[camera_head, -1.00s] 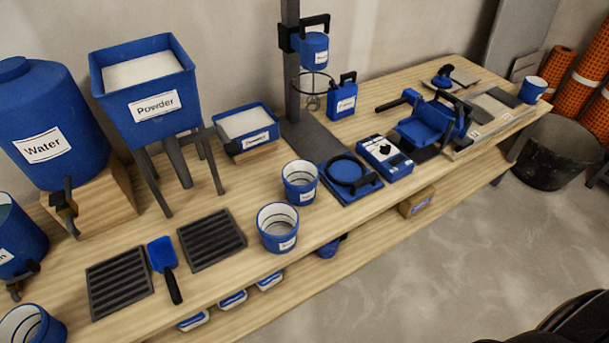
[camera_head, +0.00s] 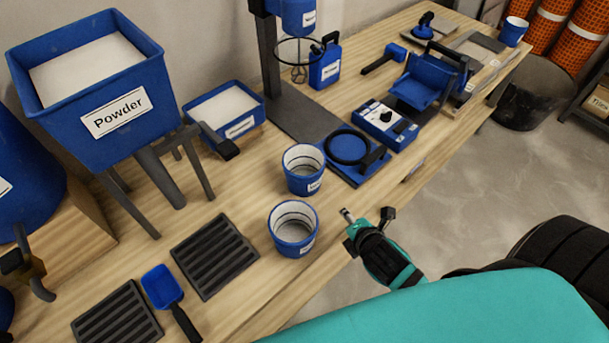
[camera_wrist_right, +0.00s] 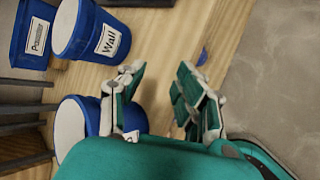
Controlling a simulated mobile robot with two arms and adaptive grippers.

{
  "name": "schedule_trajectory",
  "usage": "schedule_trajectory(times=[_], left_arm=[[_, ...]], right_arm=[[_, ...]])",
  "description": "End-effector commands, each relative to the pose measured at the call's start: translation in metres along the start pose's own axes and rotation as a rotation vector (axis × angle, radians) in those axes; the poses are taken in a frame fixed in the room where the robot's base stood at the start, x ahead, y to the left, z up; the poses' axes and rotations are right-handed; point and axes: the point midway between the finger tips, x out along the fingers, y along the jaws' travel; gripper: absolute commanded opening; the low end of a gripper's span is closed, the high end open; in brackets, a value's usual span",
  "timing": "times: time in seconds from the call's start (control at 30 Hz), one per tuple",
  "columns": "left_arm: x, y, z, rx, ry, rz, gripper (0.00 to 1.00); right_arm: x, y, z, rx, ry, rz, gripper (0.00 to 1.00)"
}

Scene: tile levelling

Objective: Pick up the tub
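Two round blue tubs with white inner walls and white labels stand upright on the wooden bench in the head view. The nearer tub (camera_head: 293,230) is close to the front edge, and the farther tub (camera_head: 303,170) is just behind it. My right gripper (camera_head: 367,214) is open and empty, to the right of the nearer tub and apart from it. In the right wrist view the open fingers (camera_wrist_right: 160,95) have bare wood between them. One tub (camera_wrist_right: 70,120) there is partly hidden behind the left finger, and another tub (camera_wrist_right: 90,30) is at upper left. My left gripper is not in view.
The bench (camera_head: 255,285) also carries black grates (camera_head: 215,255), a blue scoop (camera_head: 162,288), a scale with a black ring (camera_head: 355,158) and a blue control box (camera_head: 385,125). A large powder hopper (camera_head: 95,90) stands at left. Open floor (camera_head: 440,190) lies at right.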

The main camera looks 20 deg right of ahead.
Motion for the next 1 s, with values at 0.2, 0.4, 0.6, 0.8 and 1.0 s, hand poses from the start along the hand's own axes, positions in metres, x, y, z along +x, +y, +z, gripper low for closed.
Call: schedule_trajectory(times=[0.2,0.4,0.6,0.8,1.0], left_arm=[[0.006,-0.004,0.000,0.000,0.001,-0.005,0.40],[0.007,-0.009,-0.003,-0.002,0.006,-0.011,0.40],[0.008,-0.009,-0.006,-0.003,0.011,-0.012,0.40],[0.010,-0.010,-0.006,-0.003,0.011,-0.012,0.40],[0.013,-0.009,-0.005,-0.003,0.011,-0.012,0.40]], right_arm=[[-0.026,0.060,0.026,-0.716,-0.142,0.206,0.34],[-0.041,0.087,0.033,-1.032,-0.240,0.274,0.34],[-0.020,0.100,0.036,-1.080,-0.260,0.283,0.34],[0.022,0.115,0.039,-1.076,-0.258,0.281,0.34],[0.057,0.127,0.041,-1.076,-0.256,0.280,0.34]])
